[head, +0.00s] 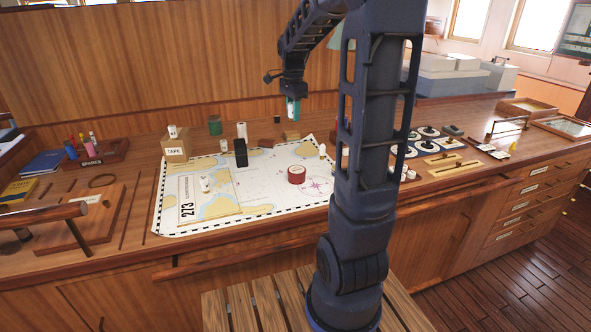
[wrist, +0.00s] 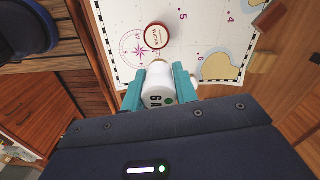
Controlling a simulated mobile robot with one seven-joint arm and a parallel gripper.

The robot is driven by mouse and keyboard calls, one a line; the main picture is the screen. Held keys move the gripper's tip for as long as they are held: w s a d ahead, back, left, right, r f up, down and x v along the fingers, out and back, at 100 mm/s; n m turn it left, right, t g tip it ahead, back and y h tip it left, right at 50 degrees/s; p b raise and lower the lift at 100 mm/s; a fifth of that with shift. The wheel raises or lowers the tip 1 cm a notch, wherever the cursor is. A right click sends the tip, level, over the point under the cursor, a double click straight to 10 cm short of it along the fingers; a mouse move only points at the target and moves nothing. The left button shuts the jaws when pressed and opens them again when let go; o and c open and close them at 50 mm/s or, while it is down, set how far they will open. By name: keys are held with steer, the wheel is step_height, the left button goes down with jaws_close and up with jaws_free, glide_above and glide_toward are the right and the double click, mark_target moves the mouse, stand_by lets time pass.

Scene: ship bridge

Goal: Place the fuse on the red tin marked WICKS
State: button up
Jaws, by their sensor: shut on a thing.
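My gripper (head: 293,107) is raised above the back part of the chart. In the wrist view its teal fingers (wrist: 158,82) are shut on a white cylindrical fuse (wrist: 158,88) with a green dot and dark lettering. In the head view the fingers mostly hide the fuse. The red tin (head: 297,174) sits on the chart next to a pink compass rose. In the wrist view the round lid of the red tin (wrist: 157,36), lettered WICKS, shows beyond the fuse. The fuse is held apart from the tin, and the lid looks bare.
Gauges lie right of my arm. Chart around the tin is mostly clear.

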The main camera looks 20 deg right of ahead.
mark_target(297, 170)
steer(key=shift+s+d+r, duration=0.2)
steer(key=shift+s+d, duration=0.1)
steer(key=shift+d, duration=0.15)
step_height(297, 170, down, 20)
steer(key=shift+s+d+r, duration=0.1)
steer(key=shift+s+d, duration=0.05)
stand_by(0.4)
steer(key=o, duration=1)
